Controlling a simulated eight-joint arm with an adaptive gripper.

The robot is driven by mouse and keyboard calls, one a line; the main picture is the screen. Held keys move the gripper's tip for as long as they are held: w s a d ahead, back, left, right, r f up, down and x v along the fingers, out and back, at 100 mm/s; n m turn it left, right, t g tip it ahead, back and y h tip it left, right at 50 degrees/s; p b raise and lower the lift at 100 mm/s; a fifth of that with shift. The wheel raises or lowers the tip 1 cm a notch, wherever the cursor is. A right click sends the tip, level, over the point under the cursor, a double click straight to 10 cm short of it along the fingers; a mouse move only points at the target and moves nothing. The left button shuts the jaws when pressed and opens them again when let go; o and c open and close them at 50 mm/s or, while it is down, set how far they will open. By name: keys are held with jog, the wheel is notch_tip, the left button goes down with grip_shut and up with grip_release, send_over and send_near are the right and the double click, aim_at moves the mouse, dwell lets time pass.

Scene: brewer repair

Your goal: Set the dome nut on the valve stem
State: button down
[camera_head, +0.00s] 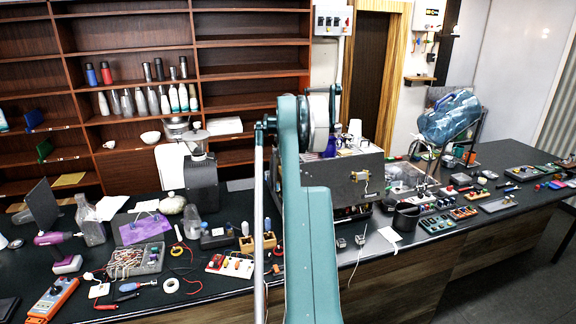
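I cannot make out the dome nut or the valve stem in the head view; they are either too small to tell or hidden. A grey metal box-shaped machine (345,180), possibly the brewer, stands on the counter just right of and behind my green arm. My arm runs up the middle of the picture and covers the machine's left part. My gripper does not show.
The dark counter (215,285) is crowded. A grey coffee grinder (202,180), a purple drill (58,247) and an orange multimeter (52,299) are on the left. Several parts trays (436,224) and a blue water jug (450,117) are on the right. Shelves stand behind.

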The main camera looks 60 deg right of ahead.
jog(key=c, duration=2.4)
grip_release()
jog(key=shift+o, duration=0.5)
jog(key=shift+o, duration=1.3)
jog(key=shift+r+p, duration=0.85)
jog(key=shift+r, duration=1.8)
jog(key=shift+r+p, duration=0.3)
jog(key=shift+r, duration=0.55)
